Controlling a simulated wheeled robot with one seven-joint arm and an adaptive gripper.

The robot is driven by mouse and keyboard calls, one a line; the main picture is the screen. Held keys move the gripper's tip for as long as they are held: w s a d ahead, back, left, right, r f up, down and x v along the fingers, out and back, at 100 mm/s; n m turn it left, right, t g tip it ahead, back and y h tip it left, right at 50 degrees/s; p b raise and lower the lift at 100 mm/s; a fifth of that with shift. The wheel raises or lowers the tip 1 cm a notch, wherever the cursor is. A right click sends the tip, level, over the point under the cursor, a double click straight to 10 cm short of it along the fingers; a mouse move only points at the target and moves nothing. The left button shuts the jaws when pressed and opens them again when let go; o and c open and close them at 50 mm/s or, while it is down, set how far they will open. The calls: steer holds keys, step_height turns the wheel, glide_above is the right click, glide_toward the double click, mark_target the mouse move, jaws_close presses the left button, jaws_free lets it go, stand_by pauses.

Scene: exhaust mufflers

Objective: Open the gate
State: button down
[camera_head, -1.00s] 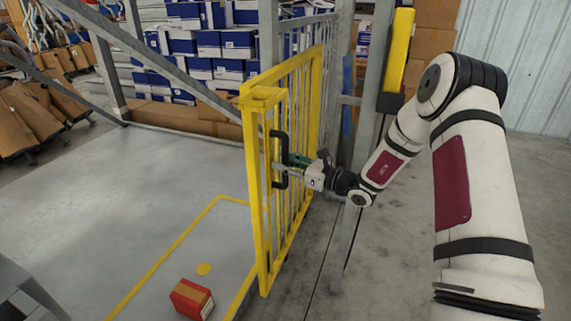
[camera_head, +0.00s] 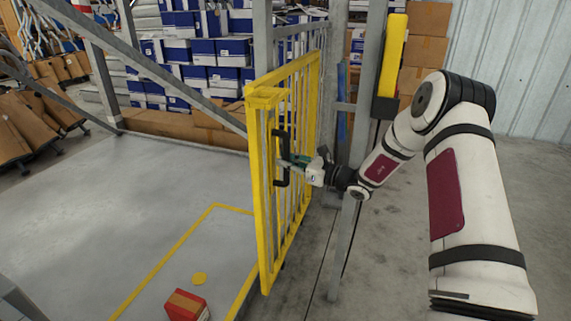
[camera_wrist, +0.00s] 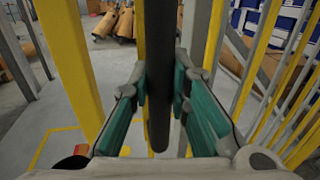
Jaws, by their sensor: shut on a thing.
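The yellow barred gate (camera_head: 262,190) stands swung out from its grey post, with open floor to its left. A black handle (camera_head: 281,158) is fixed to its near end. My gripper (camera_head: 290,162) is at this handle, reaching from the right. In the wrist view the black handle bar (camera_wrist: 159,95) runs between the green-padded fingers of my gripper (camera_wrist: 160,92), which are shut around it. Yellow gate bars (camera_wrist: 70,65) show on both sides of the handle there.
A red box (camera_head: 187,305) and a yellow floor disc (camera_head: 200,279) lie inside a yellow floor outline left of the gate. A grey post (camera_head: 352,190) stands close to my arm. Blue and white boxes (camera_head: 210,50) are stacked behind the frame. Brown cartons (camera_head: 425,50) stand at the back right.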

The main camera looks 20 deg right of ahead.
steer(key=c, duration=1.5)
jaws_free()
steer(key=v, duration=1.2)
